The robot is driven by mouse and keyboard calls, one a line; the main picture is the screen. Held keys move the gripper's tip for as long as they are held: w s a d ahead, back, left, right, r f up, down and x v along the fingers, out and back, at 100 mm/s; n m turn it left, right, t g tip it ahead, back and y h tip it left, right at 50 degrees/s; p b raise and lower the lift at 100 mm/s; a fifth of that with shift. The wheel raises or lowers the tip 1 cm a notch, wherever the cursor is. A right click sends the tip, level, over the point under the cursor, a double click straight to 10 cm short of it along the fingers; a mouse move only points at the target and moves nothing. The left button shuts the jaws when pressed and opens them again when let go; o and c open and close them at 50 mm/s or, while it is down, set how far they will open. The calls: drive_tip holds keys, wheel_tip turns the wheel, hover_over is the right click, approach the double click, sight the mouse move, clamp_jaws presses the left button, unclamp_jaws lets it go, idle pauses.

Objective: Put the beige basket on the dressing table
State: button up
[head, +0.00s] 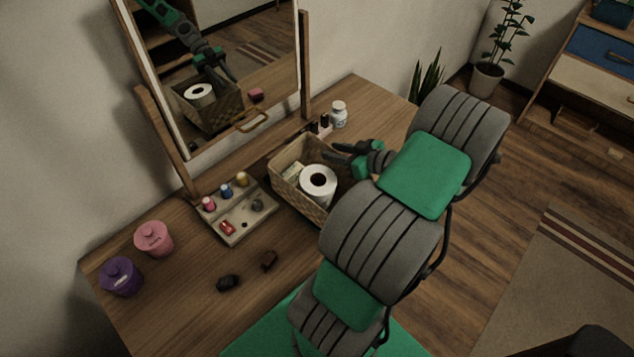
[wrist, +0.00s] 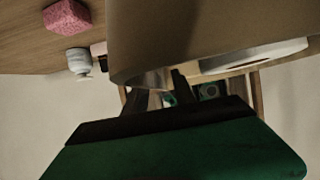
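The beige woven basket (head: 286,190) is at the middle of the wooden dressing table (head: 190,270), in front of the mirror. It looks upright, and no clear gap shows beneath it. A white paper roll (head: 318,181) lies inside. My gripper (head: 334,150) is at the basket's right rim, its dark fingers reaching over it. In the wrist view, the basket wall (wrist: 210,30) fills the upper middle, close to my gripper (wrist: 160,92). The fingers are partly hidden, so whether they pinch the rim is unclear.
A tray (head: 235,236) with small bottles stands left of the basket. Pink (head: 153,239) and purple (head: 121,277) jars are farther left. Two small dark objects lie near the front. A white bottle (head: 339,114) stands behind, by the mirror (head: 225,80). The table's left front is mostly clear.

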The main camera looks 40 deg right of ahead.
drive_tip(key=x, duration=0.2)
drive_tip(key=shift+w, duration=0.3)
drive_tip(key=shift+c, duration=0.4)
drive_tip(key=shift+a, duration=0.1)
clamp_jaws()
idle(0.6)
